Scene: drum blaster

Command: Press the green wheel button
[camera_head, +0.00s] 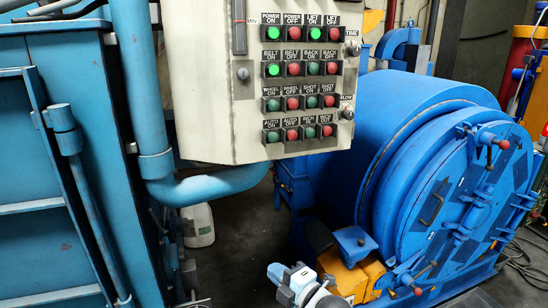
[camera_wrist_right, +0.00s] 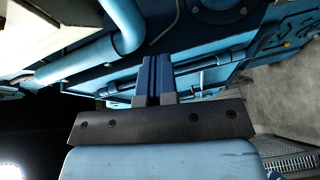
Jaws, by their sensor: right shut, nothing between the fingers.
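The green wheel button (camera_head: 273,105), under the label WHEEL ON, is in the left column of the control panel (camera_head: 205,100), third row down. It looks dull green, while the power-on button (camera_head: 273,33) and belt-on button (camera_head: 273,69) above it glow bright green. The red wheel-off button (camera_head: 292,103) is just to its right. My right gripper (camera_head: 290,281) is low at the bottom of the head view, well below the panel and apart from it. In the right wrist view its fingers (camera_wrist_right: 155,75) are shut together and empty. My left gripper is not in view.
A large blue drum machine (camera_head: 415,170) stands to the right of the panel. A blue pipe (camera_head: 215,185) runs below the panel, and a teal metal cabinet (camera_head: 45,210) fills the left. A white jug (camera_head: 198,226) is on the floor. Open space lies before the panel.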

